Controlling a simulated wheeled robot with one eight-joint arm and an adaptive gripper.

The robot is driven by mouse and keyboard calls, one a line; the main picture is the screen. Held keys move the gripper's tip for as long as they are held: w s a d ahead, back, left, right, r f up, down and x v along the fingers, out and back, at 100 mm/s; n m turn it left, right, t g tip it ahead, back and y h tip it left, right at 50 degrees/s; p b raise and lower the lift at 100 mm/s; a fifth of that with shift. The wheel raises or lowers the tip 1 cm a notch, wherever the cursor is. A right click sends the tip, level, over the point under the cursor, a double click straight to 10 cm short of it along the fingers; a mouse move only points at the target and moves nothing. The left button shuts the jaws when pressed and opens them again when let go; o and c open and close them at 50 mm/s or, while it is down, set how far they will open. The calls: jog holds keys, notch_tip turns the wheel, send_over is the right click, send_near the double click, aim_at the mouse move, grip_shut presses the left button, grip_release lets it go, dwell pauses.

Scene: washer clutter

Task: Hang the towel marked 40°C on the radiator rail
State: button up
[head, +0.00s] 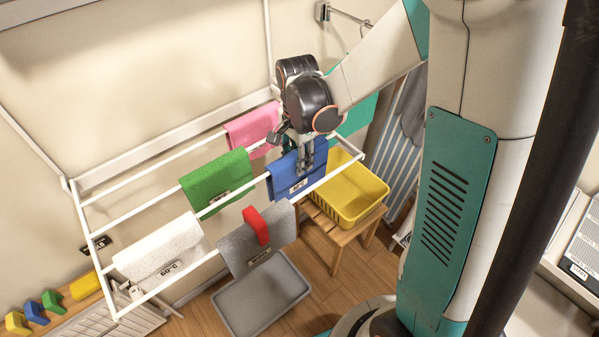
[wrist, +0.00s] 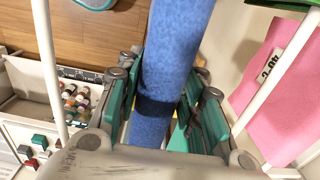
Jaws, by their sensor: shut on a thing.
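My gripper (head: 305,158) is shut on the blue towel (head: 285,184), pointing down from above the right end of the white radiator rails (head: 228,184). In the wrist view the blue towel (wrist: 172,45), with a dark band, fills the space between my gripper's jaws (wrist: 160,92). The blue towel's label is too small to read surely. The pink towel (head: 250,126) hangs on the rear rail; in the wrist view its upside-down label seems to read 40°C. It also shows at right in the wrist view (wrist: 288,115). My fingers partly hide the blue towel.
A green towel (head: 217,178), a white towel (head: 160,248) and a grey towel (head: 240,240) hang on the rails; a red piece (head: 256,224) lies over the grey one. A yellow basket (head: 362,196) stands on a wooden stool (head: 334,236). A grey tray (head: 262,298) lies on the floor.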

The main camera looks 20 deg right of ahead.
notch_tip(320, 180, up, 17)
jog(key=p, duration=1.1)
jog(key=shift+r, duration=0.2)
jog(key=shift+s, duration=0.1)
dwell(0.5)
